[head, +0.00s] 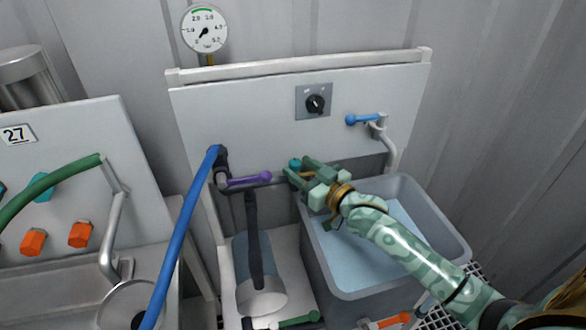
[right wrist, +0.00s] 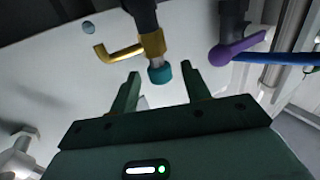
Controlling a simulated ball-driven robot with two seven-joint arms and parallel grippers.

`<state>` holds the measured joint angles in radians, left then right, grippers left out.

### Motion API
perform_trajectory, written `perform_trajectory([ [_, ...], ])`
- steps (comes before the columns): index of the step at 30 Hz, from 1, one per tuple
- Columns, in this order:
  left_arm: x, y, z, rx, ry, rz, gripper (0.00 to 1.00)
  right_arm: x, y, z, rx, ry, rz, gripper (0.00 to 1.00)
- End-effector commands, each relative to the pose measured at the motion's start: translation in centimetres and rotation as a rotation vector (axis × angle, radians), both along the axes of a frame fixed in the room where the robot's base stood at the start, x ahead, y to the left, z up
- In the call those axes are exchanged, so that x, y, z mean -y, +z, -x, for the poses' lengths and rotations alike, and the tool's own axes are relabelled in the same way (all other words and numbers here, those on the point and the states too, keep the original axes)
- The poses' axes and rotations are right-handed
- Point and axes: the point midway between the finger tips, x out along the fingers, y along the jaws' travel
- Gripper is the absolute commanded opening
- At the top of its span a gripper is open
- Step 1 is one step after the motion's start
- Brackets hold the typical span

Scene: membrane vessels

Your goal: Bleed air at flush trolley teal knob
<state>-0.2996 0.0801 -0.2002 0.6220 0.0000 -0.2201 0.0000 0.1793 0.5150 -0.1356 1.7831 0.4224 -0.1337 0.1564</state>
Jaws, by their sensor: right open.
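The teal knob (head: 295,163) sits on the front of the flush trolley (head: 250,120), beside the purple lever. In the right wrist view the teal knob (right wrist: 161,73) is on the end of a brass fitting with a bent yellow spout (right wrist: 118,53). My right gripper (head: 298,170) is open at the knob. In the right wrist view its two fingers (right wrist: 162,82) point toward the knob, one on each side and slightly short of it. I see no contact. My left gripper is not in view.
A grey basin (head: 318,262) of liquid stands below my right arm. A purple lever (head: 250,180) and blue hose (head: 183,230) are left of the knob. A blue-handled tap (head: 364,119) is to the right. A pressure gauge (head: 205,30) and black rotary switch (head: 315,103) are above.

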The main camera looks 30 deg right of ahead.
Motion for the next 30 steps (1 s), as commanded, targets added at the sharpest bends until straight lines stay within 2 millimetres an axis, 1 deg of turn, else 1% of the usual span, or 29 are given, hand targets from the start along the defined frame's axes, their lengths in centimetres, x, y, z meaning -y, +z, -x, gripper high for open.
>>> perform_trajectory([
  [1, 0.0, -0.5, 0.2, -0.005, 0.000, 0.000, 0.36, -0.2, -0.3, -0.8, 0.001, 0.000, -0.001, 0.47],
  [3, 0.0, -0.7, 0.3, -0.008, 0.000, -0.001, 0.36, -0.3, -0.2, -1.6, 0.000, 0.000, 0.000, 0.47],
  [6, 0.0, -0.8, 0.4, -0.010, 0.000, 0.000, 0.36, -0.5, -0.1, -2.2, 0.000, 0.000, 0.001, 0.47],
  [15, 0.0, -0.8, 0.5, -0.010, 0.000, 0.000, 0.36, -0.5, 0.0, -2.5, 0.000, 0.000, 0.001, 0.47],
  [16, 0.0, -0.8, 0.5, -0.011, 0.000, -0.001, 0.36, -0.5, 0.1, -2.5, 0.000, 0.000, 0.001, 0.42],
  [17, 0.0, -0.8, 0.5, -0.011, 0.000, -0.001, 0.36, -0.5, 0.1, -2.5, 0.000, 0.000, 0.001, 0.33],
  [18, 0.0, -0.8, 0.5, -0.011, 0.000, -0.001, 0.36, -0.5, 0.0, -2.5, 0.000, 0.000, 0.001, 0.22],
  [20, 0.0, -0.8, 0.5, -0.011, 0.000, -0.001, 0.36, -0.5, 0.0, -2.5, 0.000, 0.000, 0.001, 0.06],
  [21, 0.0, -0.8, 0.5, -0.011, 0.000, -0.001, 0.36, -0.5, 0.0, -2.4, 0.000, 0.000, 0.001, 0.04],
  [26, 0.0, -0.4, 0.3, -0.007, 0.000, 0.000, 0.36, -0.5, 0.3, -2.5, 0.004, -0.012, -0.003, 0.04],
  [30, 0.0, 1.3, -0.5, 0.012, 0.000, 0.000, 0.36, -0.5, 1.1, -2.5, 0.011, -0.081, -0.010, 0.04],
])
